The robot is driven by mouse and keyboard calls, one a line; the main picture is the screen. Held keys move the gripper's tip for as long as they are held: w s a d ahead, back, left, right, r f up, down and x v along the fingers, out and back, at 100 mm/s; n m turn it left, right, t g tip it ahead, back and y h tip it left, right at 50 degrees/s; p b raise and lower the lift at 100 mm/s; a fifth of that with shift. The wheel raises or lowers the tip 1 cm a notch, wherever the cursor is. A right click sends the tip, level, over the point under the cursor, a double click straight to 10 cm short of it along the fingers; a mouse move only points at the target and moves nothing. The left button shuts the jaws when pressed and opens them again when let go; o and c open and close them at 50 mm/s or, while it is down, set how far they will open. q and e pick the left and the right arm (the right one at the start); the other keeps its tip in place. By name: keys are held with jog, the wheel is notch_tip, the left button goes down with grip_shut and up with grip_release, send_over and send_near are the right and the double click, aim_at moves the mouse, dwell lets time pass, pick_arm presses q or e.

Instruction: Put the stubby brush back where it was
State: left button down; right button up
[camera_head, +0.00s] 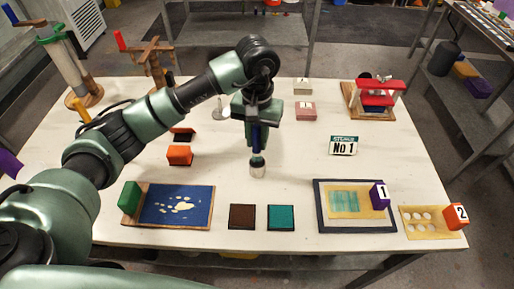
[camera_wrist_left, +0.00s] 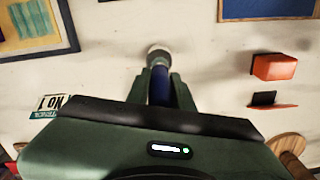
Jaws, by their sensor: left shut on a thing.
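The stubby brush (camera_head: 257,168) has a blue handle and a pale, silvery head. It points head down in my left gripper (camera_head: 256,124), which is shut on the handle above the middle of the white table. In the left wrist view, the brush (camera_wrist_left: 159,60) sticks out between the fingers of my left gripper (camera_wrist_left: 160,88). The fingers hide part of the handle. I cannot tell whether the brush's head touches the table. My right gripper is not in view.
Brown (camera_head: 242,216) and teal (camera_head: 281,217) pads lie in front. A blue stencil board (camera_head: 202,212) is at left, a dark-framed stencil (camera_head: 322,224) at right. An orange block (camera_head: 179,155) and "No 1" card (camera_head: 343,145) flank the brush. The table around it is bare.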

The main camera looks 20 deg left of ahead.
aim_at(257, 153)
pick_arm(q)
notch_tip(257, 153, down, 2)
jog(key=shift+s+d+f, duration=0.1)
notch_tip(257, 153, down, 4)
jog(key=shift+r+p, duration=0.25)
jog(key=shift+p, duration=0.45)
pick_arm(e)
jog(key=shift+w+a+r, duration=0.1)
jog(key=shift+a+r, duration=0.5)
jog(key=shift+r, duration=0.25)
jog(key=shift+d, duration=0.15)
pick_arm(q)
jog(key=shift+f, duration=0.1)
jog(key=c, duration=1.2)
grip_release()
jog(key=shift+c, duration=0.2)
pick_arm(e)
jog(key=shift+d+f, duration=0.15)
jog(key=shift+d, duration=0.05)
